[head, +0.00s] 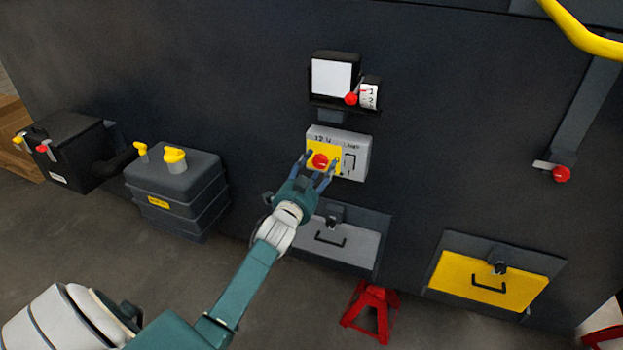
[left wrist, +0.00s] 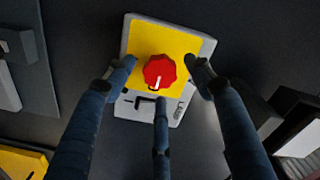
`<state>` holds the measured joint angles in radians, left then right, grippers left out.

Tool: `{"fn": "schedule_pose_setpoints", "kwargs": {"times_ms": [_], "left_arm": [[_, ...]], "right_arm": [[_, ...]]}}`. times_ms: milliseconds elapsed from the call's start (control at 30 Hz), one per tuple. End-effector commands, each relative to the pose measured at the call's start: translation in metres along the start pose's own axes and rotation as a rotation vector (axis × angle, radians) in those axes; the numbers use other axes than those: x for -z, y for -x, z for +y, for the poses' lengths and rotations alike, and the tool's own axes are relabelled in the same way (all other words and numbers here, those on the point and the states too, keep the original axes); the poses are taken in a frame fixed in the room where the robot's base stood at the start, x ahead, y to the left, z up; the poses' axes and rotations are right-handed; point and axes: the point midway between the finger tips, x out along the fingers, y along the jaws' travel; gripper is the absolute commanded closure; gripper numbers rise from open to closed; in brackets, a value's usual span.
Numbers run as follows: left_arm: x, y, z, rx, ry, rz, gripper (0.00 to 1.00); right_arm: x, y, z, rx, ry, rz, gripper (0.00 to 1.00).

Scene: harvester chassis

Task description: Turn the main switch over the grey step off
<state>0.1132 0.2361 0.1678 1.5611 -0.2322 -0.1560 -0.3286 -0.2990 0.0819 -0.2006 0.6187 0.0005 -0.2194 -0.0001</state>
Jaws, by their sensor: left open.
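The main switch is a red rotary knob (head: 320,161) on a yellow plate (head: 331,169) of a grey box (head: 357,158), marked "12 V" at its top. The box is on the dark chassis wall, above the grey step (head: 345,247). In the left wrist view the red knob (left wrist: 160,71) shows a white mark near its lower edge. My left gripper (head: 320,166) is open in front of the knob, its fingers spread to either side. In the left wrist view the fingers (left wrist: 160,80) frame the knob; contact cannot be told. My right gripper is not in view.
A black battery (head: 75,150) and a grey tank (head: 177,187) stand left. A yellow step (head: 480,285), a red stand (head: 371,309) and a red-knobbed lever (head: 561,174) are right.

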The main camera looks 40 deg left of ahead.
Motion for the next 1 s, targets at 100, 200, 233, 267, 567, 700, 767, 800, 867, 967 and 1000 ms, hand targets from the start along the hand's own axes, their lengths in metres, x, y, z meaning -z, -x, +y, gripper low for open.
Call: {"fn": "schedule_pose_setpoints", "kwargs": {"times_ms": [100, 200, 233, 267, 567, 700, 767, 800, 867, 967, 1000], "left_arm": [[-0.001, 0.025, 0.002, -0.002, -0.001, -0.001, 0.47], [0.000, 0.047, 0.002, -0.003, 0.000, -0.001, 0.47], [0.000, 0.054, 0.002, -0.003, 0.000, -0.001, 0.47], [0.000, 0.060, 0.003, -0.003, 0.000, 0.000, 0.47], [0.002, 0.102, 0.002, -0.002, 0.000, 0.002, 0.47], [0.003, 0.106, 0.002, -0.001, 0.000, 0.003, 0.47], [0.003, 0.106, 0.002, -0.001, 0.000, 0.003, 0.47], [0.003, 0.106, 0.002, -0.001, 0.000, 0.003, 0.47], [0.003, 0.106, 0.002, -0.001, 0.000, 0.003, 0.47], [0.003, 0.106, 0.002, -0.001, 0.000, 0.003, 0.47], [0.003, 0.106, 0.002, -0.001, 0.000, 0.002, 0.47]], "right_arm": [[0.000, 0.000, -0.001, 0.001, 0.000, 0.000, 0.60], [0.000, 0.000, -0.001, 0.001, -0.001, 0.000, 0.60], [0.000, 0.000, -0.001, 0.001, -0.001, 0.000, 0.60], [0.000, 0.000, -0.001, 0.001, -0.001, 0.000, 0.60], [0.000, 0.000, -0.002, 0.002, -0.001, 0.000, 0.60], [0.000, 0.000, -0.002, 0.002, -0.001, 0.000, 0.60], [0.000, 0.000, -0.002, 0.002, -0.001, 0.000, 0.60], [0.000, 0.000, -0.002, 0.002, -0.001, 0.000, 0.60], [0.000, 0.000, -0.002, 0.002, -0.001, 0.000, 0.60], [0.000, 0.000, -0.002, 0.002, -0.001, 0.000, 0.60], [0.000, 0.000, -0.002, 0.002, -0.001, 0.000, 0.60]]}}
